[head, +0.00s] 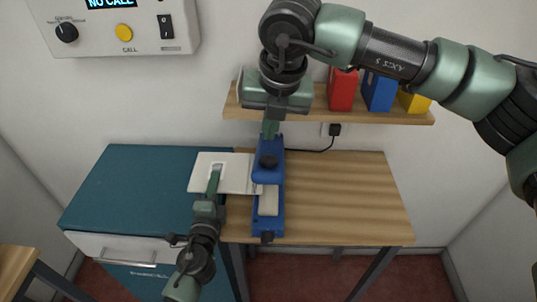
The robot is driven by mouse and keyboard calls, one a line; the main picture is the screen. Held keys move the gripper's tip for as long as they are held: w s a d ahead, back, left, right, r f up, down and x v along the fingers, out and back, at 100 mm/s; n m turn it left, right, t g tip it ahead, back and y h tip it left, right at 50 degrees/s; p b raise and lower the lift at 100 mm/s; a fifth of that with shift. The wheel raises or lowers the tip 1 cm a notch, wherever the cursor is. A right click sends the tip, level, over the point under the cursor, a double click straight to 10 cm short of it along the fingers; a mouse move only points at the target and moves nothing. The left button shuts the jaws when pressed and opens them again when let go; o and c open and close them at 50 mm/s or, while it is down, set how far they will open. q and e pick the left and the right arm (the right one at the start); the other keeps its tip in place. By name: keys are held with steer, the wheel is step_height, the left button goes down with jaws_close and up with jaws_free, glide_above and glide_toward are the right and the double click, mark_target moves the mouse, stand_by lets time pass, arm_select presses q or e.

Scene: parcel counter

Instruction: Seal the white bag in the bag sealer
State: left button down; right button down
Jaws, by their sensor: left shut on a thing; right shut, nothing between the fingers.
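The white bag (236,173) lies flat, its left part over the teal cabinet top and its right end reaching the blue bag sealer (267,222). The bag's right edge goes in at the sealer's blue upper arm, which partly hides it. My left gripper (215,177) is shut on the bag, near the middle of its left half. My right gripper (269,131) is shut and empty, pointing down at the sealer's back part, behind the black knob (268,160). I cannot tell whether its fingertips touch the sealer.
The wooden table (340,200) is clear right of the sealer. The teal cabinet (125,185) is bare on its left. A wall shelf (310,115) with red, blue and yellow boxes hangs behind my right arm. A call panel (110,30) is at upper left.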

mark_target(196, 181)
arm_select(q)
steer(key=shift+a, duration=2.65)
